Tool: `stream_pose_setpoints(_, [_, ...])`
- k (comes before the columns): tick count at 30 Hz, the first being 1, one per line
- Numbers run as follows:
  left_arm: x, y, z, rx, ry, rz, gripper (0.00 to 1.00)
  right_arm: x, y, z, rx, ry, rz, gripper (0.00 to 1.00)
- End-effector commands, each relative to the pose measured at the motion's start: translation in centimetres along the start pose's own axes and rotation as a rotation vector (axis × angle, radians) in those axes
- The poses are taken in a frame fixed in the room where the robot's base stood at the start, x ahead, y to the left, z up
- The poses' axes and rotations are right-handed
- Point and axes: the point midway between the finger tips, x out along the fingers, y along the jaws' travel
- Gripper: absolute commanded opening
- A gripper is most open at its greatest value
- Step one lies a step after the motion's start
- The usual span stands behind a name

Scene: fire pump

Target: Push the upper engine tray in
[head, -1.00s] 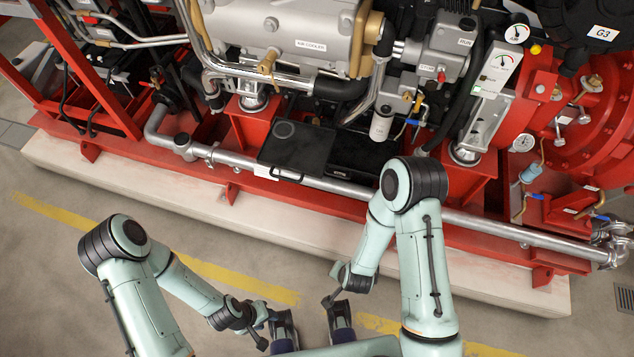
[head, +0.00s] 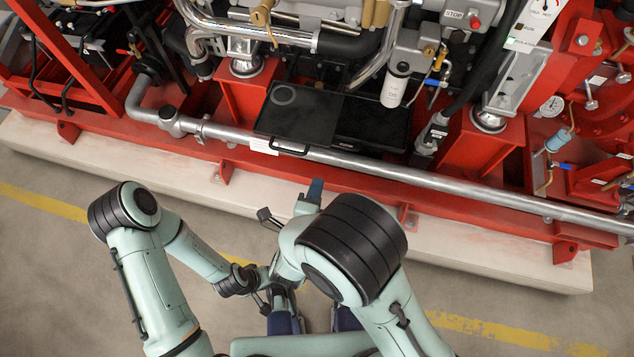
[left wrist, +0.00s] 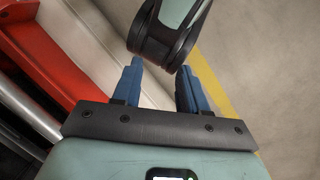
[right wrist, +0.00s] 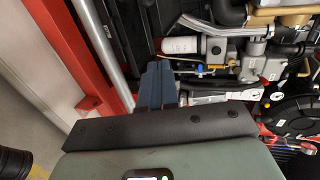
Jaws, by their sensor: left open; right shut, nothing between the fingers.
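The upper engine tray (head: 312,108) is a flat black tray with a round mark and a front handle (head: 289,150). In the head view it sticks out from the engine, over the silver pipe. A second dark panel (head: 372,124) lies to its right; their relative heights are hard to tell. My right gripper (head: 316,192) is shut and empty, in front of the handle and apart from it; its blue fingers also show together in the right wrist view (right wrist: 158,82). My left gripper (left wrist: 157,72) is open and empty, with my right arm just beyond its fingertips.
The silver pipe (head: 450,178) runs along the red frame below the tray. The pale plinth (head: 110,165) edges the machine. My two arms are close together in front of it. The floor at left is clear.

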Motion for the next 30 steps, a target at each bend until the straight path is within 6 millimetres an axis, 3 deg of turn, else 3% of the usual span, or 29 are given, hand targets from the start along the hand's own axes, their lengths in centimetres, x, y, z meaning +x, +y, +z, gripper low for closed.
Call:
stream_pose_setpoints(9, [1.2, -0.5, -1.8, -0.005, 0.047, -0.003, 0.43, 7.0, 0.2, -0.1, -0.002, 0.003, 0.001, 0.0])
stream_pose_setpoints(15, [1.5, -0.6, -2.3, -0.006, 0.064, -0.004, 0.43, 9.9, -0.7, 0.1, -0.001, -0.001, 0.001, 0.0])
stream_pose_setpoints(21, [1.6, -0.7, -2.6, -0.007, 0.072, -0.004, 0.43, 11.0, -1.0, 0.1, -0.004, -0.002, 0.003, 0.0])
stream_pose_setpoints(30, [1.6, -0.7, -2.6, -0.007, 0.072, -0.004, 0.43, 11.1, -1.1, 0.1, -0.004, -0.002, 0.003, 0.0])
